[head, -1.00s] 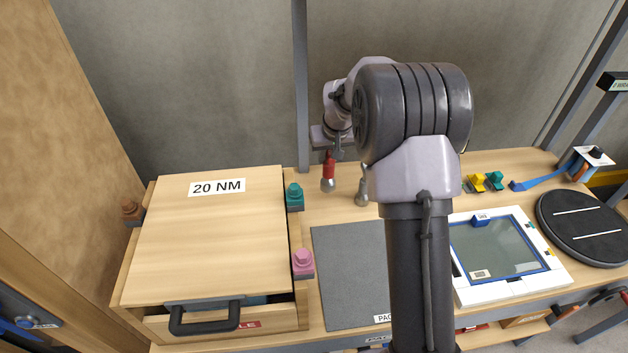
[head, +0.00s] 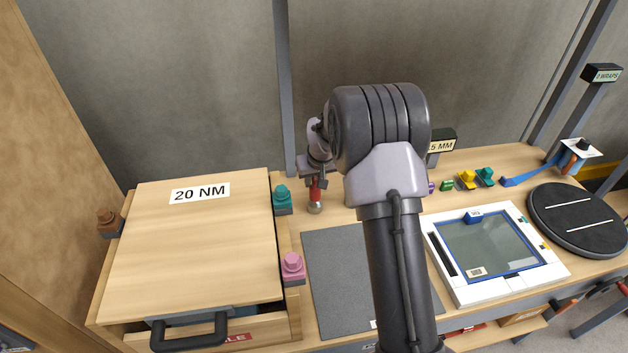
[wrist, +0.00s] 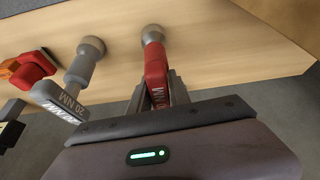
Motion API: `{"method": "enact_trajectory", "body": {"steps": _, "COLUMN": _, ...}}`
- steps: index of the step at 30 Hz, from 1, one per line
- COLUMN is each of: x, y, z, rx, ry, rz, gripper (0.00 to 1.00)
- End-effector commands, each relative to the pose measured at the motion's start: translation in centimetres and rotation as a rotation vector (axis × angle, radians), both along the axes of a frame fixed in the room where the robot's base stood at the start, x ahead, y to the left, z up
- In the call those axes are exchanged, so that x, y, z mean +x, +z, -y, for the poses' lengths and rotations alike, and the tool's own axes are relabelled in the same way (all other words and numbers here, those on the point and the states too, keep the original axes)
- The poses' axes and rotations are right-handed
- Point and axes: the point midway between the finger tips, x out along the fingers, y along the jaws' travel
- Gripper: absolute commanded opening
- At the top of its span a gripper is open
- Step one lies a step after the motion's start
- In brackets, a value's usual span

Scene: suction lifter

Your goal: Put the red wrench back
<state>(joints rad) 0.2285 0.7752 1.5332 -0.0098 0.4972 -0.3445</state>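The red wrench (head: 316,193) hangs upright, silver head down, under my gripper (head: 316,178). It is right of the teal knob and just behind the grey mat. In the wrist view the red wrench (wrist: 155,65) lies between the two fingers of my gripper (wrist: 157,92). They look closed on its handle, part of its lettering showing. Its round head points at the wooden bench top; I cannot tell if it touches. A grey wrench (wrist: 78,75) with a 20 NM label stands to its left in the wrist view. My arm hides part of the bench.
A wooden cabinet labelled 20 NM (head: 195,235) has its front drawer slightly open. Teal (head: 282,198) and pink (head: 292,268) knobs stand beside it. The grey mat (head: 335,265) is empty where visible. A white framed tray (head: 500,285) and black turntable (head: 578,222) are to the right.

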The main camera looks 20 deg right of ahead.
Motion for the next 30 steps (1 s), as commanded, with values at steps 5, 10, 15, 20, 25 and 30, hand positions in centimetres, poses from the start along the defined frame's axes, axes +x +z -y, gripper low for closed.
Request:
{"method": "enact_trajectory", "body": {"steps": 5, "x": 0.0, "y": 0.0, "z": 0.0, "rx": 0.000, "ry": 0.000, "rz": -0.001, "gripper": 0.45}}
{"method": "enact_trajectory", "body": {"steps": 10, "x": 0.0, "y": 0.0, "z": 0.0, "rx": 0.000, "ry": 0.000, "rz": -0.001, "gripper": 0.45}}
{"method": "enact_trajectory", "body": {"steps": 15, "x": -0.4, "y": 1.6, "z": 0.0, "rx": 0.000, "ry": 0.000, "rz": 0.001, "gripper": 0.45}}
{"method": "enact_trajectory", "body": {"steps": 20, "x": -2.2, "y": 6.0, "z": -0.2, "rx": -0.001, "ry": 0.001, "rz": 0.003, "gripper": 0.45}}
{"method": "enact_trajectory", "body": {"steps": 25, "x": -3.9, "y": 9.8, "z": -0.4, "rx": 0.000, "ry": 0.000, "rz": 0.001, "gripper": 0.45}}
{"method": "enact_trajectory", "body": {"steps": 30, "x": -5.0, "y": 11.9, "z": -0.8, "rx": 0.003, "ry": -0.003, "rz": 0.003, "gripper": 0.45}}
